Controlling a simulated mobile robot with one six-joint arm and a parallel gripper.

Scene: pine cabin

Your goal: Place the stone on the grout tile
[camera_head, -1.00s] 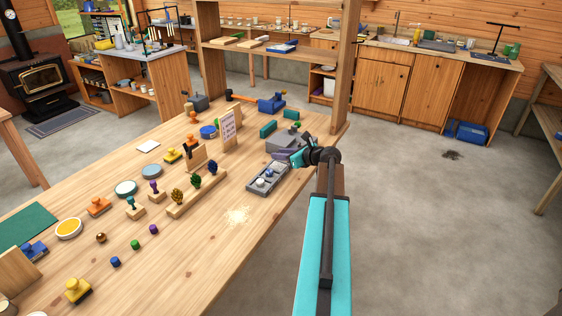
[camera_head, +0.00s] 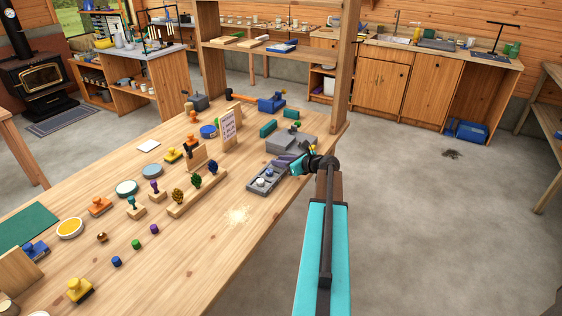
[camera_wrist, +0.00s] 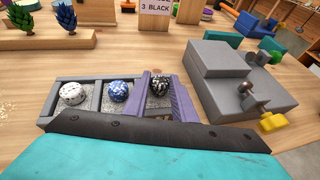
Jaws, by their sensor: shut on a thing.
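A grey tray (camera_head: 256,190) on the bench has compartments in a row, with rough grey grout tiles in them. In the wrist view a white speckled stone (camera_wrist: 73,93) sits in the left compartment and a blue speckled stone (camera_wrist: 118,90) in the middle one. My gripper (camera_wrist: 160,92), with purple fingers, is shut on a black speckled stone (camera_wrist: 159,84) at the right compartment. A grey grout tile (camera_wrist: 159,103) shows below that stone between the fingers. I cannot tell whether the stone touches it. In the head view my gripper (camera_head: 285,162) is at the tray's far end.
A grey stepped block (camera_wrist: 235,85) with small knobbed pieces stands close right of my gripper. A sign reading "3 BLACK" (camera_wrist: 156,6) stands behind. A wooden rack with coloured trees (camera_head: 196,190) is left of the tray. Bare bench lies in front of the tray.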

